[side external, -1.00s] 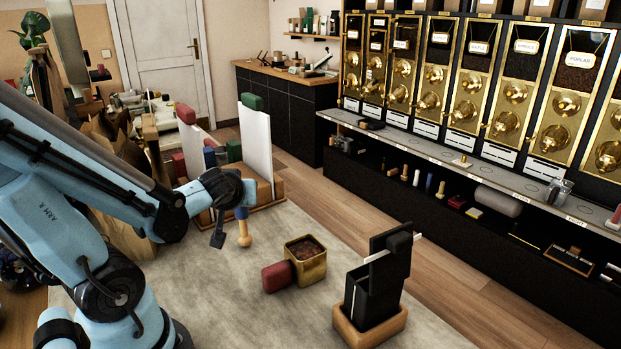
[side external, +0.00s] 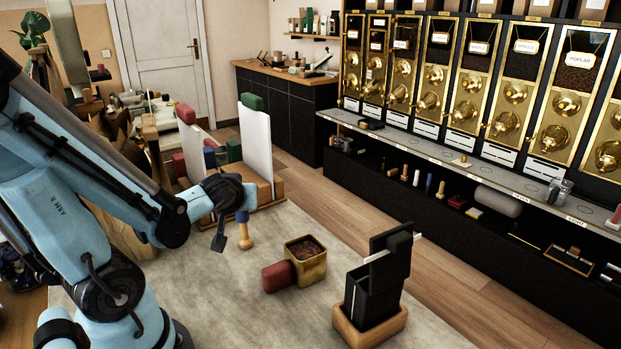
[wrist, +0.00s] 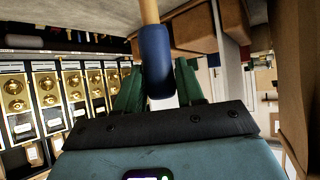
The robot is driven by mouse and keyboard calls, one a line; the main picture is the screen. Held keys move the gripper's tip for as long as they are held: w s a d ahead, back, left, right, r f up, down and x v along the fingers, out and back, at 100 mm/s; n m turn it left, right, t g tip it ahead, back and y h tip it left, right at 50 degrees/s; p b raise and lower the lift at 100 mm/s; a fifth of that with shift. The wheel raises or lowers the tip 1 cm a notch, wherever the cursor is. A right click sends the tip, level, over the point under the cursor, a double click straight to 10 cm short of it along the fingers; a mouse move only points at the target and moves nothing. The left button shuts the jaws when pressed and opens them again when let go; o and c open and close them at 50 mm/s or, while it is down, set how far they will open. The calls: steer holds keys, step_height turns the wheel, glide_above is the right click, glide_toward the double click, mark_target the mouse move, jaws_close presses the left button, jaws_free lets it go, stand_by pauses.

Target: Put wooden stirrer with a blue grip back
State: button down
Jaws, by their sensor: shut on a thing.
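My gripper (side external: 241,207) is shut on the wooden stirrer with a blue grip. The stirrer's blue grip (side external: 242,216) is at the jaws and its pale wooden end (side external: 245,241) hangs below, near upright, in front of the wooden stand. In the wrist view, the blue grip (wrist: 155,62) sits between the green fingers of my gripper (wrist: 158,88), and the wooden shaft (wrist: 149,11) runs out of the top of the picture. The stirrer appears to be above the grey table; the exact gap is unclear.
A wooden stand (side external: 268,200) with upright white boards is just behind my gripper. Grey tabletop (side external: 222,298) is clear in front.

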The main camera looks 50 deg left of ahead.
steer(key=c, duration=0.6)
jaws_free()
steer(key=shift+v, duration=3.7)
